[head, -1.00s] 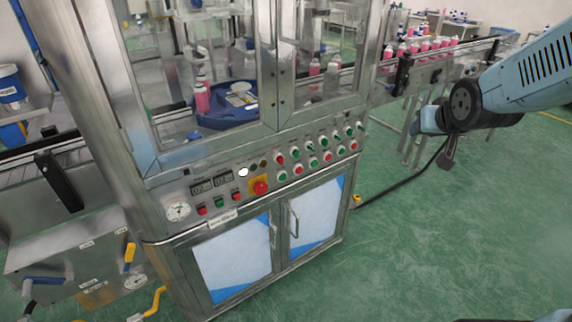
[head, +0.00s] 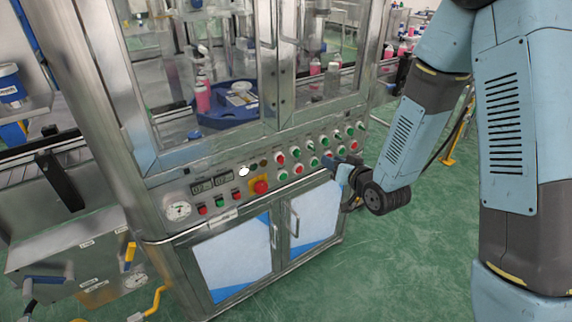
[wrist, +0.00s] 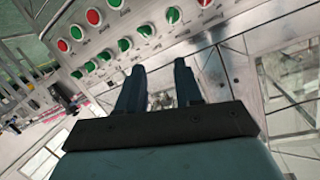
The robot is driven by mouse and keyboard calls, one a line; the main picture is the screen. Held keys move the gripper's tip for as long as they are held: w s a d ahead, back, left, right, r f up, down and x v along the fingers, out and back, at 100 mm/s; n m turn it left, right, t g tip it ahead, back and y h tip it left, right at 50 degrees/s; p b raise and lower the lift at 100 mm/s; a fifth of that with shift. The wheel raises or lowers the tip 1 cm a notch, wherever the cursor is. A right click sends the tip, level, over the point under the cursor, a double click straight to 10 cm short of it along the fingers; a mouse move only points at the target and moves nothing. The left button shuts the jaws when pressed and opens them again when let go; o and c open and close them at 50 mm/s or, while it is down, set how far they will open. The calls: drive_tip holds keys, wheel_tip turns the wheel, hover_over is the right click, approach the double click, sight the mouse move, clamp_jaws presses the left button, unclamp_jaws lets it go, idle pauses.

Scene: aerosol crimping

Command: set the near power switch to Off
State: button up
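The control panel (head: 230,193) runs across the front of the steel machine, below its glass doors. A white knob-like part (head: 243,171) sits on it, left of the red emergency button (head: 260,187) on its yellow plate. I cannot tell which control is the near power switch, nor read its setting. My gripper (head: 332,164) is at the right part of the panel, by the red and green buttons. In the wrist view my gripper (wrist: 160,80) has its two dark fingers apart with nothing between them. Part of the button rows is hidden behind it in the head view.
Red and green buttons (wrist: 123,44) line the panel in the wrist view. Cabinet doors (head: 232,262) with handles are below the panel. A pressure gauge (head: 177,211) and small displays (head: 212,184) are at the panel's left. Green floor is clear at the front right.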

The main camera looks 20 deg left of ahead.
drive_tip(key=s+a+f+y, duration=0.3)
drive_tip(key=s+a+f, duration=0.1)
drive_tip(key=s+f, duration=0.1)
approach(282, 160)
drive_tip(key=shift+m+y, duration=0.3)
drive_tip(key=shift+m, duration=0.1)
drive_tip(key=x, duration=0.5)
drive_tip(key=f+x, duration=0.1)
drive_tip(key=x, duration=0.2)
drive_tip(key=shift+w+d, duration=0.1)
drive_tip(key=shift+w, duration=0.15)
drive_tip(key=shift+c, duration=0.3)
clamp_jaws()
